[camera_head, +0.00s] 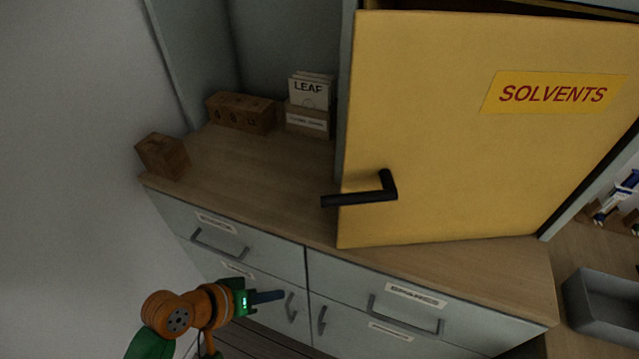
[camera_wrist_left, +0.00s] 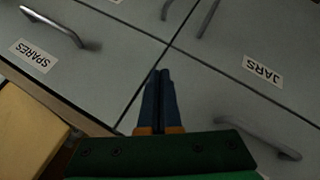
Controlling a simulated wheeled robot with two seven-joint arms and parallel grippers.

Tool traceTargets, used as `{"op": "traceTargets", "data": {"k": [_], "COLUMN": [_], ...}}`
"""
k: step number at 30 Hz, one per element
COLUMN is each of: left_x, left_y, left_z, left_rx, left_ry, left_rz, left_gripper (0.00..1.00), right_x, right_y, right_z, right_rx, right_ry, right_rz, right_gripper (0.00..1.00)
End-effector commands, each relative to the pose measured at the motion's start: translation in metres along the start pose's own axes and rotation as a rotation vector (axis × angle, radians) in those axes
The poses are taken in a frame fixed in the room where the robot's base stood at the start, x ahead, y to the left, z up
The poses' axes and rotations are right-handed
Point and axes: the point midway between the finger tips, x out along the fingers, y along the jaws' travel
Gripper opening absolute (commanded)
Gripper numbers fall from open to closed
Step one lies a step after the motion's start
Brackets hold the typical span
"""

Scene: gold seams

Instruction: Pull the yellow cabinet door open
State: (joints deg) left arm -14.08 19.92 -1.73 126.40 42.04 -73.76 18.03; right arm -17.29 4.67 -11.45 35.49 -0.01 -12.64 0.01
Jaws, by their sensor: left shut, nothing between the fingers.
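The yellow cabinet door (camera_head: 450,130) fills the upper right of the head view and carries a "SOLVENTS" label (camera_head: 553,93). It stands ajar, with a dark gap along its top edge. Its black lever handle (camera_head: 362,195) is at its lower left. My left gripper (camera_head: 282,295) is shut and empty, below and left of the handle, in front of the grey drawers and well apart from the door. In the left wrist view its fingers (camera_wrist_left: 160,95) are together, pointing at the grey fronts. My right gripper is not in view.
A wooden counter (camera_head: 250,180) runs under the door, holding a wooden block (camera_head: 163,155), a brown box (camera_head: 241,112) and a card holder (camera_head: 308,118). Grey drawers below have bar handles, including the "SPARES" handle (camera_head: 405,318). A grey bin (camera_head: 604,305) is at right.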

Motion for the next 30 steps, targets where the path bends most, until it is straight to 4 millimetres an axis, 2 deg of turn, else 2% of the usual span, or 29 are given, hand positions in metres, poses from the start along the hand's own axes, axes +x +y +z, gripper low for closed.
{"op": "traceTargets", "data": {"k": [1, 5, 9, 12, 14, 17, 20, 30], "left_x": [-0.01, -0.053, -0.12, -0.159, -0.171, -0.173, -0.164, -0.115], "left_y": [0.016, 0.068, 0.113, 0.131, 0.137, 0.145, 0.16, 0.214], "left_z": [-0.023, -0.082, -0.14, -0.164, -0.171, -0.175, -0.18, -0.197], "left_rx": [-0.036, -0.206, -0.4, -0.494, -0.522, -0.537, -0.535, -0.533], "left_ry": [0.031, 0.071, 0.067, 0.044, 0.035, 0.026, 0.025, 0.025], "left_rz": [0.086, 0.381, 0.682, 0.828, 0.872, 0.893, 0.893, 0.892], "left_gripper": [0.0, 0.0, 0.0, 0.0, 0.0, 0.0, 0.0, 0.0], "right_x": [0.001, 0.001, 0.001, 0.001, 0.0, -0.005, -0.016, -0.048], "right_y": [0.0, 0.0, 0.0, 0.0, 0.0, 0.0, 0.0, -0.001], "right_z": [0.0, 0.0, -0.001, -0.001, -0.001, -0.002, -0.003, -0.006], "right_rx": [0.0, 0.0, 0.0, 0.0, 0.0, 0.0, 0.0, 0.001], "right_ry": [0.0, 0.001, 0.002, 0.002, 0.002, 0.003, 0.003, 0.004], "right_rz": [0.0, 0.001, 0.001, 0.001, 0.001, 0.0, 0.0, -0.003], "right_gripper": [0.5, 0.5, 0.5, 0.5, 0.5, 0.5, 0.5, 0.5]}}
